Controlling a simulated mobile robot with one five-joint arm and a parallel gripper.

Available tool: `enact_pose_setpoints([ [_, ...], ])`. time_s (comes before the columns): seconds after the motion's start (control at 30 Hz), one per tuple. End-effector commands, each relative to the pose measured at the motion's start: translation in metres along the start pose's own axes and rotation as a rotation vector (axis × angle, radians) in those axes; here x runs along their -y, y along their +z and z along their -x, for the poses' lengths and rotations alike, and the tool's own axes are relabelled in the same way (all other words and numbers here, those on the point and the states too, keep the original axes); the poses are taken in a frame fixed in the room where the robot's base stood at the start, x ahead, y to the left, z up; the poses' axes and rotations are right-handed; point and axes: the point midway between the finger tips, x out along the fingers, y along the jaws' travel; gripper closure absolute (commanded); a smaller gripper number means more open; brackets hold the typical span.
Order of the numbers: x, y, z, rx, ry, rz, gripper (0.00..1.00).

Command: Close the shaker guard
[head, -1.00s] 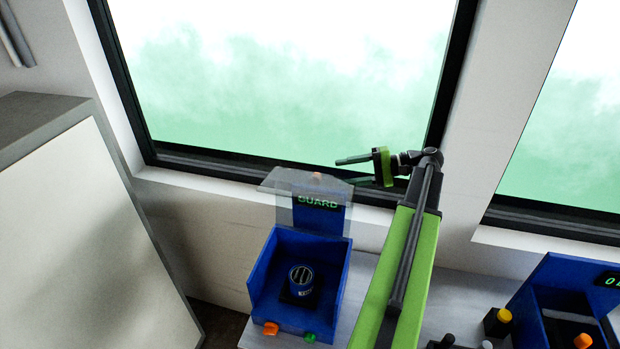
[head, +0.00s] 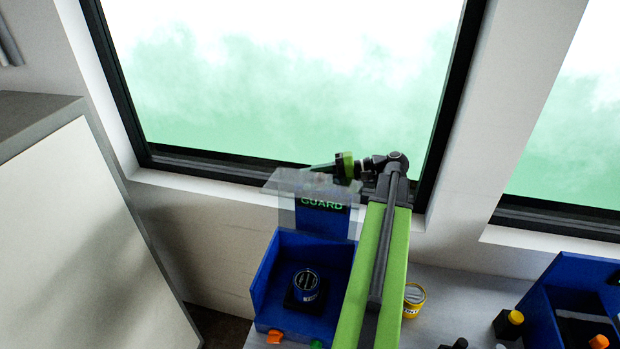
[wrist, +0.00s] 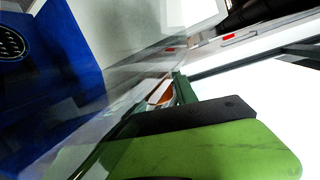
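The shaker guard (head: 312,182) is a clear panel standing raised at the back of the blue shaker (head: 262,279). A dark blue can (head: 306,284) sits inside the shaker, uncovered from above. My gripper (head: 320,169) is at the guard's top edge, reaching in from the right. One finger shows; the other is blurred behind the clear panel. In the wrist view, the fingers look apart, with an orange piece (wrist: 159,91) near them. I cannot tell whether they touch it. The blue shaker also shows at left in the wrist view (wrist: 80,62).
A window (head: 285,80) is close behind the guard. A yellow can (head: 414,299) stands right of my arm, and a second blue unit (head: 548,300) is at the lower right. A grey-topped cabinet (head: 70,230) is at the left. Orange (head: 275,336) and green (head: 316,344) knobs are on the shaker's front.

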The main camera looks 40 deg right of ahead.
Motion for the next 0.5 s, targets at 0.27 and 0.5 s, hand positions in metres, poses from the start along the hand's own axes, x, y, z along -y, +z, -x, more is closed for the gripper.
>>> enact_pose_setpoints([
  [0.27, 0.0003, 0.0004, -0.0008, 0.002, 0.000, 0.000, 1.00],
  [0.5, 0.0007, 0.0005, -0.0010, 0.002, -0.001, 0.001, 1.00],
])
